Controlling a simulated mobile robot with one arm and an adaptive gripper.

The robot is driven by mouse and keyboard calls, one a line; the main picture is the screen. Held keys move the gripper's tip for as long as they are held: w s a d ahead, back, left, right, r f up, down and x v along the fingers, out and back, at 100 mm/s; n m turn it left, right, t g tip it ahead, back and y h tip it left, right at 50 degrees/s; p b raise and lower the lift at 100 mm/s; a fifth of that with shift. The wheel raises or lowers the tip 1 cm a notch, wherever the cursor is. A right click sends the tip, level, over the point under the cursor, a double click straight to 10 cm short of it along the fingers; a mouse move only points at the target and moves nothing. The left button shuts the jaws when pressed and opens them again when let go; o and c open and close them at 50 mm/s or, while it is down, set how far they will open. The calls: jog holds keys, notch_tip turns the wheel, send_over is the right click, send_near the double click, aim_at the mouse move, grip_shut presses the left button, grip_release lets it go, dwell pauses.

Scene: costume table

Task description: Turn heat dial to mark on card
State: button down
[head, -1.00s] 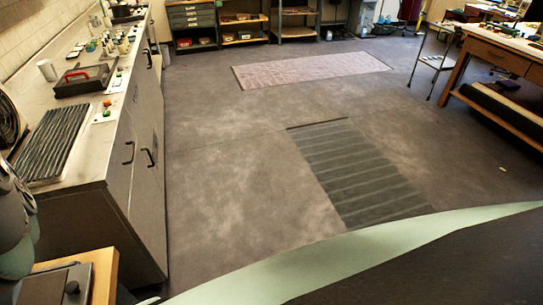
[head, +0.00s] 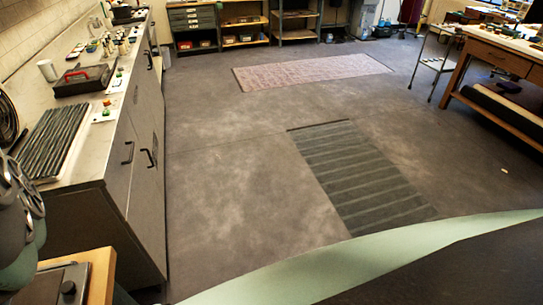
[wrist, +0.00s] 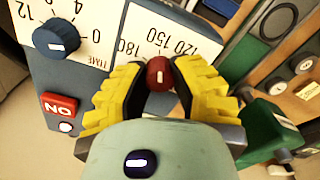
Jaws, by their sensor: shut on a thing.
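In the wrist view, the red heat dial (wrist: 160,73) sits at the centre, with a pale pointer line on its face. My gripper (wrist: 158,80) has its yellow ridged fingers closed on either side of the dial. Behind the dial is a white scale card (wrist: 178,28) with the figures 180, 150 and 120. Part of the card is hidden by the fingers, and I cannot tell which mark the pointer meets. My gripper is outside the head view.
Left of the fingers are a blue time dial (wrist: 57,38) and a red switch (wrist: 59,105). A green object (wrist: 270,130) stands at the right. In the head view, a long counter (head: 92,165) runs along the left, and the floor (head: 225,190) is largely open.

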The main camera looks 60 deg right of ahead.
jog(key=shift+w, duration=0.1)
jog(key=c, duration=0.7)
grip_release()
notch_tip(320, 180, up, 12)
dwell(0.4)
